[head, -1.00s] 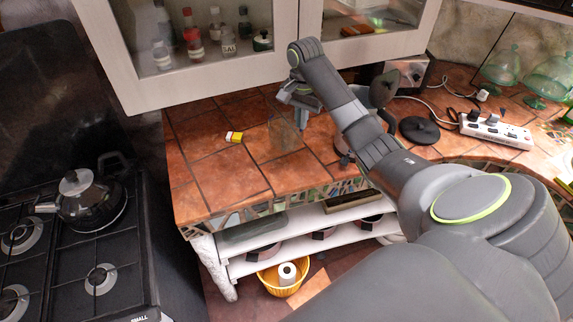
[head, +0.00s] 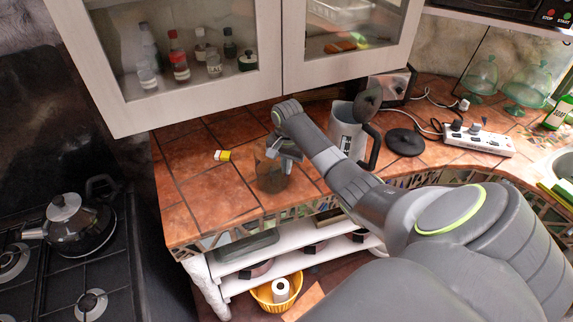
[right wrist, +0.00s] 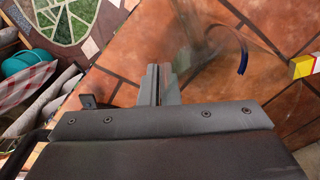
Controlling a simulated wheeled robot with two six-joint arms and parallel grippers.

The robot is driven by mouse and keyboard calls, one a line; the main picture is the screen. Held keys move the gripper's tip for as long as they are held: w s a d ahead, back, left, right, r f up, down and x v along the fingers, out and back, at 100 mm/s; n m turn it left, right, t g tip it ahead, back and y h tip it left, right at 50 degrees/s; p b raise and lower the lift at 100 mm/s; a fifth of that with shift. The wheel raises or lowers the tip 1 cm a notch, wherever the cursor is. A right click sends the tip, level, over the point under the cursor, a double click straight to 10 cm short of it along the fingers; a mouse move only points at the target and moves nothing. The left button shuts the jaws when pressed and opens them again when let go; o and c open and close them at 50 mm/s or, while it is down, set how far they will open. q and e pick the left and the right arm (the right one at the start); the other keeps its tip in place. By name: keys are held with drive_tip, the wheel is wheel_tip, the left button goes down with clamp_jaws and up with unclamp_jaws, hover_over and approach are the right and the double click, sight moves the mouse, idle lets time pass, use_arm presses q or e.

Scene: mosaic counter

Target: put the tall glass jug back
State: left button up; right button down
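The tall glass jug (head: 272,178) is clear and brownish against the tiles. It is near the front of the counter in the head view, upright or nearly so. My right gripper (head: 274,153) is at its top edge. In the right wrist view my right gripper's fingers (right wrist: 160,85) are close together, apparently with the glass wall between them. The jug (right wrist: 195,45) shows there as a faint see-through shape with a dark blue curved edge. I cannot tell whether its base touches the counter. My left gripper is not in view.
A small yellow box (head: 222,155) lies left of the jug. A glass-fronted cabinet (head: 200,95) hangs above the back. The stove (head: 90,305) is at left.

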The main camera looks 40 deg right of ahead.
drive_tip(key=c, duration=1.7)
unclamp_jaws()
drive_tip(key=shift+f, duration=0.1)
wheel_tip(320, 180, up, 7)
drive_tip(key=shift+r+b, duration=0.1)
drive_tip(key=shift+b, duration=1.1)
wheel_tip(320, 180, up, 4)
drive_tip(key=shift+f+p, duration=0.1)
drive_tip(key=shift+p, duration=0.75)
drive_tip(key=shift+s+r+p, duration=0.1)
drive_tip(key=shift+r+p, duration=0.6)
drive_tip(key=shift+f, duration=0.1)
